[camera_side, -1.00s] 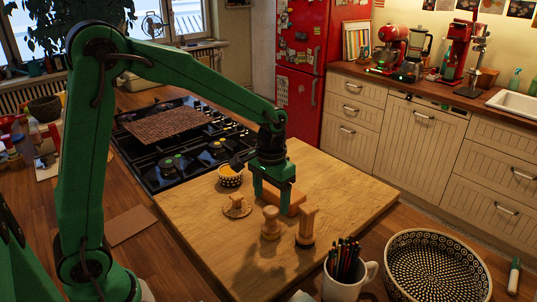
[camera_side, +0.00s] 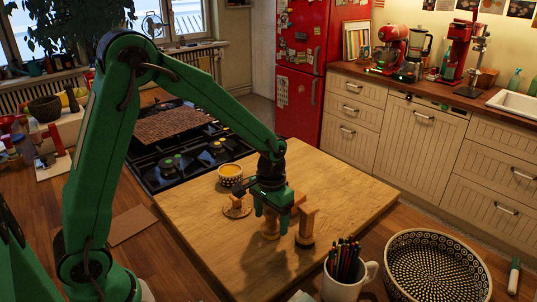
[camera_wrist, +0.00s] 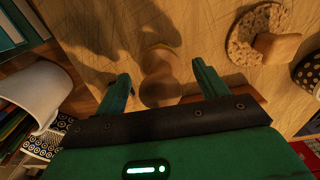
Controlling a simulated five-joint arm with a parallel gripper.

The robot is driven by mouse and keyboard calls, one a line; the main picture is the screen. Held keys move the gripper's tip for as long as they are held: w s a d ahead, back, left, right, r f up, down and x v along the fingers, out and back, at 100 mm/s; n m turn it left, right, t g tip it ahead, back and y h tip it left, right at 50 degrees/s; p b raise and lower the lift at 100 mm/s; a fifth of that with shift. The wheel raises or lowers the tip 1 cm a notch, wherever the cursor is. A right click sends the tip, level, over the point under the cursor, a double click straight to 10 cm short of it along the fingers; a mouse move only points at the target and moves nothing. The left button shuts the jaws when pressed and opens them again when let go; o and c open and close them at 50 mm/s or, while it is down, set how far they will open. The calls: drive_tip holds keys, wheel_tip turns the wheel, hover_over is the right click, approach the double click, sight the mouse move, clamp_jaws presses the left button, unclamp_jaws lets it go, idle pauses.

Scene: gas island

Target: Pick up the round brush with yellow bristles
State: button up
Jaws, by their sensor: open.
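The round brush (camera_wrist: 160,72) has a wooden knob handle. A thin yellow edge shows at its base in the wrist view. It stands upright on the wooden board (camera_side: 345,190); in the side view only its lower part (camera_side: 269,234) shows under my gripper. My gripper (camera_side: 271,218) is over the brush, jaws open. In the wrist view my fingertips (camera_wrist: 162,72) are on either side of the handle, with gaps visible. I cannot tell how far down the fingers reach.
A taller wooden brush (camera_side: 306,226) stands close on the right. A wooden block (camera_side: 297,202) is behind my gripper. A pencil mug (camera_side: 349,279) stands in front.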

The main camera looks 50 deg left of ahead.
sight(272, 212)
drive_tip(key=shift+f, duration=0.4)
drive_tip(key=c, duration=1.1)
drive_tip(key=shift+r, duration=0.2)
drive_tip(key=shift+r, duration=0.5)
drive_tip(key=r, duration=0.3)
drive_tip(key=shift+s+d+r, duration=0.15)
drive_tip(key=shift+d, duration=0.15)
drive_tip(key=s+d+r, duration=0.2)
drive_tip(key=d, duration=0.1)
drive_tip(key=s+d+r, duration=0.2)
drive_tip(key=d, duration=0.1)
drive_tip(key=s+d+r, duration=0.2)
drive_tip(key=d, duration=0.1)
drive_tip(key=shift+s+r, duration=0.2)
